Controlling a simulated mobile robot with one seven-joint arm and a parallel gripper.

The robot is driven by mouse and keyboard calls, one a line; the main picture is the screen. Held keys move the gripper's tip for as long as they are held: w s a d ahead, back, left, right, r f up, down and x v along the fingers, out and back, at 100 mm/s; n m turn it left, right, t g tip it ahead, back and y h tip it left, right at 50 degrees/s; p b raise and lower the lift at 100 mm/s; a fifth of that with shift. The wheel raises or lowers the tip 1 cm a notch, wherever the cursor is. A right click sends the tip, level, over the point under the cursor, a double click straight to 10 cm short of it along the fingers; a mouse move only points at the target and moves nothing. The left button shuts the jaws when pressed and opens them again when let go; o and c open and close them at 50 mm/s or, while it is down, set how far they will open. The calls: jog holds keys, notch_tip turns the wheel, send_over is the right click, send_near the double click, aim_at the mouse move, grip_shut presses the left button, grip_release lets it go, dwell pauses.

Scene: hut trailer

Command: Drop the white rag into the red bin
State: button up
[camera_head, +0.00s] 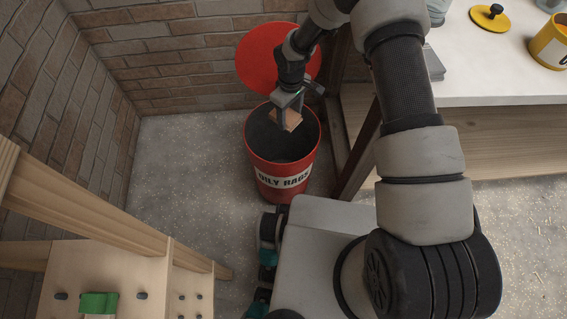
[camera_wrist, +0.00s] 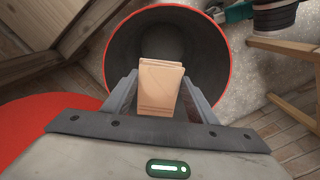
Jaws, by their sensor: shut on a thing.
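The rag also shows between the two fingers in the wrist view (camera_wrist: 160,88). The red bin (camera_head: 262,163), labelled "OILY RAGS", stands on the floor with its mouth open. In the head view the rag hangs over the bin's mouth, towards its back edge. In the wrist view the bin's dark inside lies beyond the rag, within the red rim (camera_wrist: 229,62). The bin's bottom is dark and hard to make out.
The round red lid (camera_head: 262,52) stands raised behind the bin, near the brick wall (camera_head: 170,45). A white-topped workbench (camera_head: 490,75) with wooden legs is close on the right. A wooden frame (camera_head: 95,215) stands at the left. Bare floor lies left of the bin.

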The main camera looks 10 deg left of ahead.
jog(key=shift+f+b, duration=0.95)
jog(key=shift+f, duration=1.25)
jog(key=o, duration=1)
notch_tip(320, 180, up, 18)
jog(key=p, duration=0.4)
jog(key=shift+f, duration=0.25)
